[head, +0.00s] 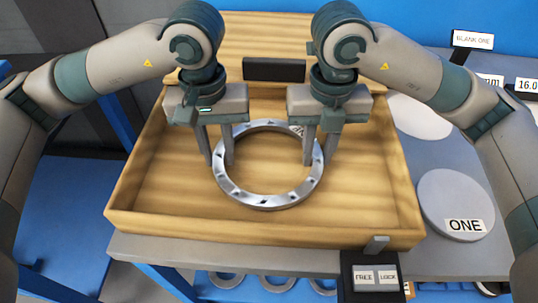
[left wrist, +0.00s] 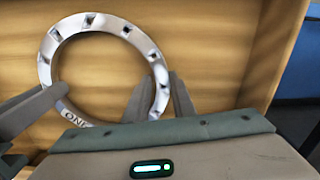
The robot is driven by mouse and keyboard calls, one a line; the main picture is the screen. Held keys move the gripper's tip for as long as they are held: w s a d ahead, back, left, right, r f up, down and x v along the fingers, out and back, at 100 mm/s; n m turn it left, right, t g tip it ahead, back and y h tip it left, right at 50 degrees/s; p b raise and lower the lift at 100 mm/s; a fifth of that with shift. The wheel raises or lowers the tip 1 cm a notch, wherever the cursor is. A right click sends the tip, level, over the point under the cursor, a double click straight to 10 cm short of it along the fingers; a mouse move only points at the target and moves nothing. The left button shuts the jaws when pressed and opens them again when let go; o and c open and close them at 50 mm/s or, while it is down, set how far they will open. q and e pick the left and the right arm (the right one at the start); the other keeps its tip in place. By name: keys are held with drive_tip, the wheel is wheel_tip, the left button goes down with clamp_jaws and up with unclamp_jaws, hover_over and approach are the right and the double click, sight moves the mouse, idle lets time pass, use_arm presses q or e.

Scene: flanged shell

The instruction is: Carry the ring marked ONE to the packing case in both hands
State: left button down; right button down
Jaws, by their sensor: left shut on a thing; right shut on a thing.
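The ring (head: 268,202) is a silver metal band with several dark holes around its face. It is inside the walls of the wooden packing case (head: 260,230); I cannot tell whether it touches the case floor. My left gripper (head: 219,162) is shut on the ring's left side and my right gripper (head: 317,160) is shut on its right side, with fingers pointing down. The left fingers (left wrist: 160,98) straddle the band there.
A grey disc labelled ONE (head: 446,190) and a paler disc (head: 420,118) lie on the grey table right of the case. A BLANK ONE sign (head: 473,40) stands behind. A dark FREE/LOCK box (head: 372,284) is at the front. Several rings (head: 228,280) show below the table edge.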

use_arm(q)
drive_tip(key=shift+f+b, duration=0.45)
drive_tip(key=shift+f, duration=0.15)
use_arm(e)
drive_tip(key=shift+w+f, duration=0.1)
drive_tip(key=shift+f, duration=0.45)
use_arm(q)
drive_tip(key=c, duration=1.9)
unclamp_jaws()
drive_tip(key=shift+f, duration=0.1)
use_arm(e)
drive_tip(key=c, duration=1.9)
unclamp_jaws()
drive_tip(key=shift+f, duration=0.1)
drive_tip(key=shift+c, duration=0.2)
use_arm(q)
drive_tip(key=o, duration=0.4)
use_arm(e)
drive_tip(key=o, duration=0.4)
use_arm(q)
drive_tip(key=shift+s, duration=0.1)
drive_tip(key=shift+r, duration=0.6)
wheel_tip(320, 180, up, 11)
